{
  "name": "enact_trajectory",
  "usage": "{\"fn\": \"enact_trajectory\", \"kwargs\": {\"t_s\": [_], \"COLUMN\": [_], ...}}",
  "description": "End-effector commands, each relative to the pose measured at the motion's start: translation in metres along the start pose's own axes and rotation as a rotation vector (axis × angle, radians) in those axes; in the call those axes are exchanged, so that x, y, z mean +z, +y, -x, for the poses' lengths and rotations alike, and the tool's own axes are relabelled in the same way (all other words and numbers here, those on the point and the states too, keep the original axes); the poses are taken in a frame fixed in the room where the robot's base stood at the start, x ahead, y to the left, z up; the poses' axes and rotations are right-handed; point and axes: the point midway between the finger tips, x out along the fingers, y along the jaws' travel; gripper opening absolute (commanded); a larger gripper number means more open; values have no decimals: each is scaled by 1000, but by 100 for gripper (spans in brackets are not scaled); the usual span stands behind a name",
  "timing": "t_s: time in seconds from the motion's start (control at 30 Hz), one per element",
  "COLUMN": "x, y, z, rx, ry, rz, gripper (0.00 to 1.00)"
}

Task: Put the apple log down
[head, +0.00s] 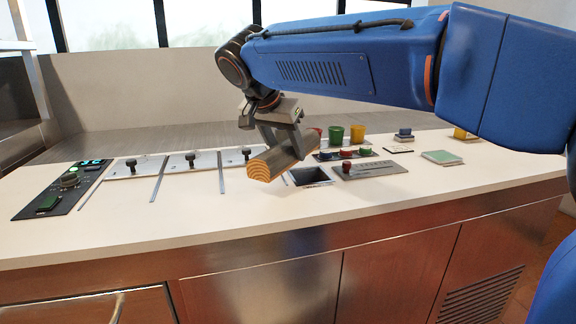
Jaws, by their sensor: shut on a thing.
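The apple log (268,168) is a light wooden piece with growth rings showing on its near end. My gripper (285,145) is shut on it and points down from the blue arm. The log appears held above the pale counter (200,222), just left of and partly over a dark square opening (312,177). The exact gap under the log cannot be told from this view. The far finger and the far end of the log are partly hidden.
Left are a black control panel (62,190) and several plates with dark knobs (131,165). The counter's front strip is clear.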

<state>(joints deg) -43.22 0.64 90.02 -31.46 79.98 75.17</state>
Motion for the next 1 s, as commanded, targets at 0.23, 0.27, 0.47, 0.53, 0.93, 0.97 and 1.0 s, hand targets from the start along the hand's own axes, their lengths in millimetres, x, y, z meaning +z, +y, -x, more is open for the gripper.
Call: {"fn": "enact_trajectory", "kwargs": {"t_s": [0.23, 0.27, 0.47, 0.53, 0.93, 0.97, 1.0], "x": [7, 9, 23, 26, 28, 28, 28], "y": [0, 0, 0, 0, 0, 0, 0], "z": [-12, -14, -36, -40, -44, -43, -43], "rx": [-1, 0, 0, -1, 0, 0, -1], "ry": [1, 1, 1, 2, 1, 1, 1], "rz": [-1, -1, 0, -1, -1, -1, -1], "gripper": [5, 5, 5, 5, 53, 60, 67]}}
